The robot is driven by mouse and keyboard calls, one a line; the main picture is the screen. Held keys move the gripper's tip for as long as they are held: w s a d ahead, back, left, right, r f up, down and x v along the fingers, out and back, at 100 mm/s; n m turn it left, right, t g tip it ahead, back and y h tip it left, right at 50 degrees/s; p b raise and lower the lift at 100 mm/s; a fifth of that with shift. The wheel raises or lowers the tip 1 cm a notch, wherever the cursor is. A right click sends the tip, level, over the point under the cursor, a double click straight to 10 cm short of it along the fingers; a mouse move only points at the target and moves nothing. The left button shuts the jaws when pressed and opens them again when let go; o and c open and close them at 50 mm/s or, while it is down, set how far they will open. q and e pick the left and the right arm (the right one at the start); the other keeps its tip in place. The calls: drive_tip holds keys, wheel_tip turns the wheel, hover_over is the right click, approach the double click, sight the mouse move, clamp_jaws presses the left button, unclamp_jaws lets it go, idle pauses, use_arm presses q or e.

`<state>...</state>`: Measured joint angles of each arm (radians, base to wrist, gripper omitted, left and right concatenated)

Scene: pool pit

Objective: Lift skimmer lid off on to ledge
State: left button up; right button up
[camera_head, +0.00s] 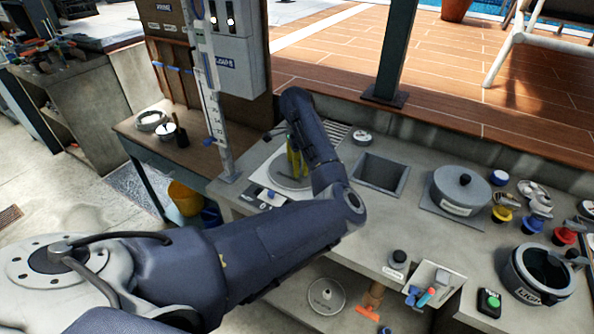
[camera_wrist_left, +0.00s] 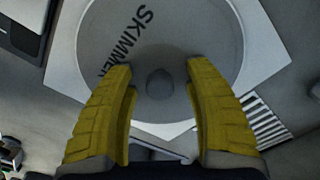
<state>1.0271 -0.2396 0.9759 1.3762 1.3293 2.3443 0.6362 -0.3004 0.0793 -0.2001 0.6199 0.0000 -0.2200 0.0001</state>
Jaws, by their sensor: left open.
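The skimmer lid (camera_head: 279,180) is a round grey disc on a pale square plate in the grey counter, partly hidden by my arm in the head view. In the left wrist view the lid (camera_wrist_left: 188,28) shows dark SKIMMER lettering and a round knob (camera_wrist_left: 160,83). My left gripper (camera_head: 294,158) is over the lid, with yellow fingers pointing down. In the left wrist view the open fingers (camera_wrist_left: 160,76) stand on either side of the knob, with clear gaps to it. The lid lies flat in its plate. My right gripper is not in view.
Right of the lid, the grey counter ledge (camera_head: 415,228) has a square opening (camera_head: 382,173) and a round lidded pot (camera_head: 461,188). A slotted grate (camera_wrist_left: 264,122) adjoins the lid plate. An upright gauge post (camera_head: 212,95) stands close left. Several small items crowd the right end.

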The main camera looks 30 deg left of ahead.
use_arm(q)
clamp_jaws()
drive_tip(key=shift+r, duration=0.2)
idle(0.5)
wheel_tip(320, 180, up, 20)
drive_tip(key=shift+f, duration=0.2)
idle(0.3)
